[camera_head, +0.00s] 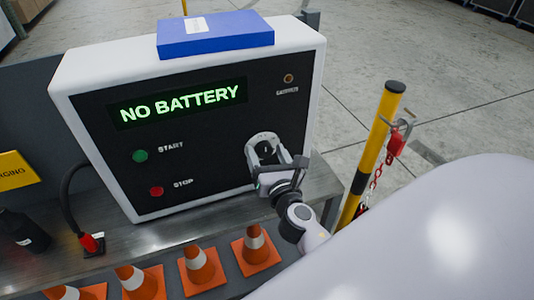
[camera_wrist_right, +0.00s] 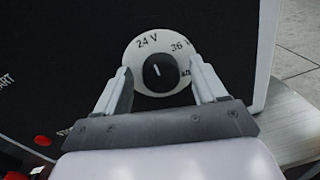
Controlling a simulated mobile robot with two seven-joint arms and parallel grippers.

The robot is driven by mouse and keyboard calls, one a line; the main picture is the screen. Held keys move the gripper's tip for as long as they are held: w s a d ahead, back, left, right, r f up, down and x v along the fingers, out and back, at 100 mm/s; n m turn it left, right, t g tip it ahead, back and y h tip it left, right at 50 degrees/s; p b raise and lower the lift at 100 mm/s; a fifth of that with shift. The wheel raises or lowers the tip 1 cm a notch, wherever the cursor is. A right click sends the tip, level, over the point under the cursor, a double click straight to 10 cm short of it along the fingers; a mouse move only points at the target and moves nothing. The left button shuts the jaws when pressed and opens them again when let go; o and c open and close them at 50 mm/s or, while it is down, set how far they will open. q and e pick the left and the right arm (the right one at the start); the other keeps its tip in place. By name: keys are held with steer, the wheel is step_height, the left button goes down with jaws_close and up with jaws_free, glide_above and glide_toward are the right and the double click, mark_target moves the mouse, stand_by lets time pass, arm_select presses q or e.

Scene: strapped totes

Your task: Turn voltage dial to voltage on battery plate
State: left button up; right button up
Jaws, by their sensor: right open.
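The voltage dial is a black knob (camera_wrist_right: 160,72) on a round white plate (camera_wrist_right: 139,49) marked 24 V, 36 V and a third label partly hidden by a finger. In the head view the dial (camera_head: 266,150) sits at the charger's lower right, partly covered by my right gripper (camera_head: 265,155). My right gripper is open, its fingers on either side of the knob; contact cannot be told. The charger (camera_head: 185,63) display reads NO BATTERY. My left gripper is not in view. No battery plate voltage is readable.
A blue box (camera_head: 215,35) with a white label lies on top of the charger. The green START button (camera_head: 140,156) and red STOP button (camera_head: 156,191) are left of the dial. A yellow post (camera_head: 380,130) with a red chain stands right. Several orange cones (camera_head: 203,268) stand in front.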

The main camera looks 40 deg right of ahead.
steer(key=c, duration=1.1)
steer(key=shift+o, duration=0.2)
steer(key=shift+m, duration=0.5)
steer(key=m, duration=0.4)
steer(key=shift+d+m, duration=0.15)
steer(key=shift+m, duration=0.15)
steer(key=m, duration=0.6)
steer(key=shift+p, duration=0.35)
steer(key=shift+f+y, duration=0.1)
steer(key=shift+y, duration=0.2)
steer(key=o, duration=1.1)
steer(key=shift+s, duration=0.1)
steer(key=shift+c, duration=0.2)
